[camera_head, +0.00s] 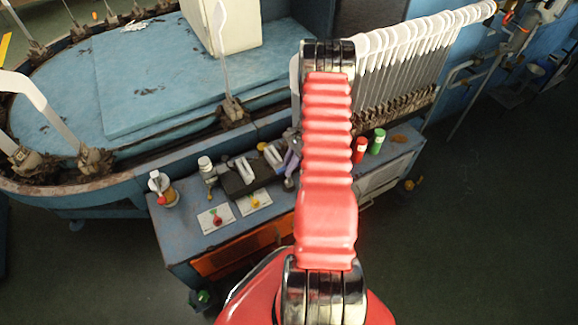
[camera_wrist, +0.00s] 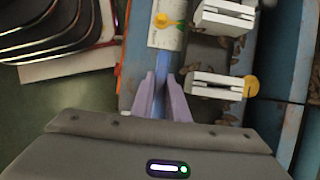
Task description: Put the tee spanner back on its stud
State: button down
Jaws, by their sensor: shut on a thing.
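My gripper (camera_wrist: 162,80) shows in the wrist view as two purple fingers, a little apart, over the bench top. A narrow blue bar (camera_wrist: 162,65) shows between them and seems to be the tee spanner, held; its ends and crossbar cannot be made out. In the head view my red arm hides most of the gripper, and only a purple bit (camera_head: 293,160) shows at the bench's back edge. I cannot pick out the stud for certain in either view.
The blue bench (camera_head: 190,240) carries white blocks (camera_wrist: 222,85) on a dark pad, cards with red (camera_head: 216,218) and yellow knobs (camera_head: 254,202), a small bottle (camera_head: 162,187), and red (camera_head: 360,150) and green cylinders (camera_head: 377,141).

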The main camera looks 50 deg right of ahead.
jog(key=shift+f, duration=0.55)
jog(key=c, duration=1.7)
grip_release()
jog(key=shift+r, duration=0.15)
jog(key=shift+r, duration=0.55)
jog(key=shift+d+r, duration=0.3)
jog(key=shift+r, duration=0.2)
jog(key=s+d, duration=0.1)
jog(key=d, duration=0.2)
jog(key=s+d, duration=0.1)
jog(key=d, duration=0.3)
jog(key=s+d, duration=0.1)
jog(key=d, duration=0.3)
jog(key=shift+s+d, duration=0.15)
jog(key=shift+s, duration=0.25)
jog(key=shift+s, duration=0.1)
